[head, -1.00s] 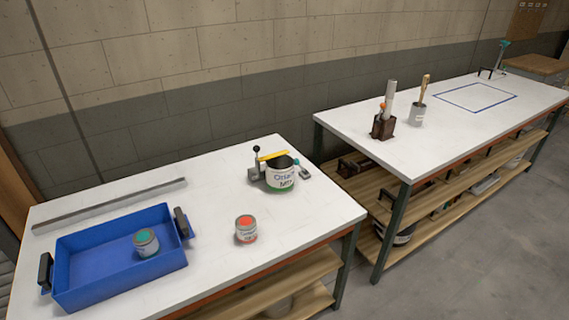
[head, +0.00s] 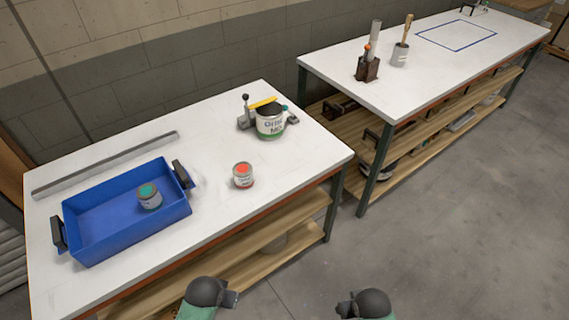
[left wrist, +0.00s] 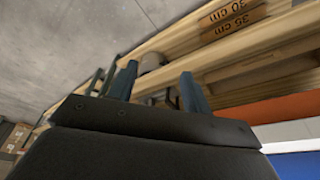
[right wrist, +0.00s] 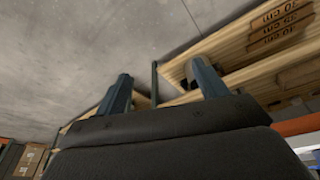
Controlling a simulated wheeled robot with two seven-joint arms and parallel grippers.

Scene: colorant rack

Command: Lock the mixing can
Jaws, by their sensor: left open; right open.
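The mixing can (head: 270,123) is white with a green base and dark top. It stands upright near the back right of the near table. It sits in a holder (head: 246,122) with a black-knobbed lever (head: 246,100) and a yellow bar (head: 262,103) close to its top; whether the bar touches the can is unclear. My left gripper (left wrist: 158,85) is open and empty in the left wrist view. My right gripper (right wrist: 162,92) is open and empty in the right wrist view. Both are away from the can; their fingers do not show in the head view.
A red-topped can (head: 243,176) stands at the table's middle. A blue tray (head: 110,248) with black handles holds a teal-topped can (head: 149,197). A grey bar (head: 105,165) lies behind it. A second table (head: 400,95) stands right, across a gap.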

